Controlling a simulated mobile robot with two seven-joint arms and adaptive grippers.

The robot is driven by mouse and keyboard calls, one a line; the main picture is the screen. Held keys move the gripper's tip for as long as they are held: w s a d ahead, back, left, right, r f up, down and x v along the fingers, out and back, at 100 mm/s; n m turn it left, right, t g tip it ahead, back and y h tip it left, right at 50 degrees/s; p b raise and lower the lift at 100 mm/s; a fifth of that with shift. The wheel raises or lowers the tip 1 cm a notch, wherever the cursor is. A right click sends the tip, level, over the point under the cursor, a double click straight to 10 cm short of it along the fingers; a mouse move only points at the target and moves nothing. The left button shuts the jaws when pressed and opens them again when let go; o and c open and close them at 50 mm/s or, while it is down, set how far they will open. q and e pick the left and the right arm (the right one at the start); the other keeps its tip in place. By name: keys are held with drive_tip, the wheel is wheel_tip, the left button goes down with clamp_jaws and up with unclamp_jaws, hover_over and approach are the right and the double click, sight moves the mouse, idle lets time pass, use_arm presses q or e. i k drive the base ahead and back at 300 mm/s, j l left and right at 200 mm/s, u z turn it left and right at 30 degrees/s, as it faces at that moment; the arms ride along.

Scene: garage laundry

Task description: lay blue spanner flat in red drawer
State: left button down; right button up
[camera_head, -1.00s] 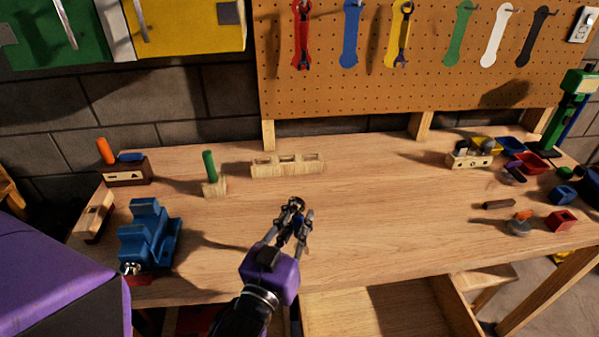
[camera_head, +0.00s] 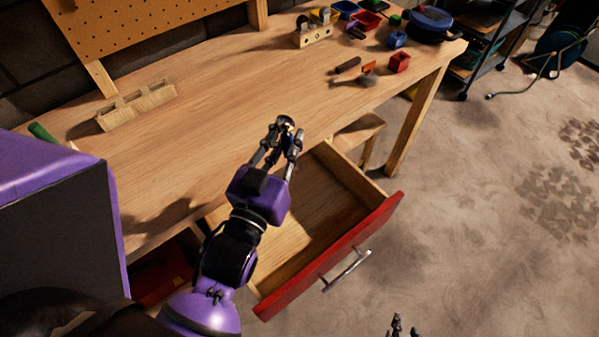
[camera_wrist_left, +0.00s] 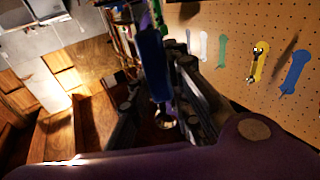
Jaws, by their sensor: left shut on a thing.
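The drawer with the red front (camera_head: 345,250) and silver handle is pulled out below the bench's front edge. Its visible wooden floor is bare; my left arm hides part of it. My left gripper (camera_head: 283,140) is raised near the bench edge, by the drawer's back end in the picture. It is shut on the blue spanner (camera_wrist_left: 152,65), whose blue shaft and metal ring end show between the fingers in the left wrist view. In the head view the spanner is mostly hidden by the fingers. My right gripper's fingertips (camera_head: 403,328) peek in at the bottom edge; their opening is unclear.
The workbench (camera_head: 215,85) has a wooden block rack (camera_head: 137,105) at left. A holed wooden block (camera_head: 313,36), small bins and a red cube (camera_head: 399,62) stand at the far right. A stool (camera_head: 360,130) stands behind the drawer. Floor right of it is clear.

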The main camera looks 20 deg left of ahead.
sight(290, 216)
drive_tip(key=k+j+z, duration=0.2)
drive_tip(key=k+z, duration=0.15)
drive_tip(key=k, duration=0.3)
drive_tip(key=k+j, duration=0.1)
drive_tip(key=k, duration=0.25)
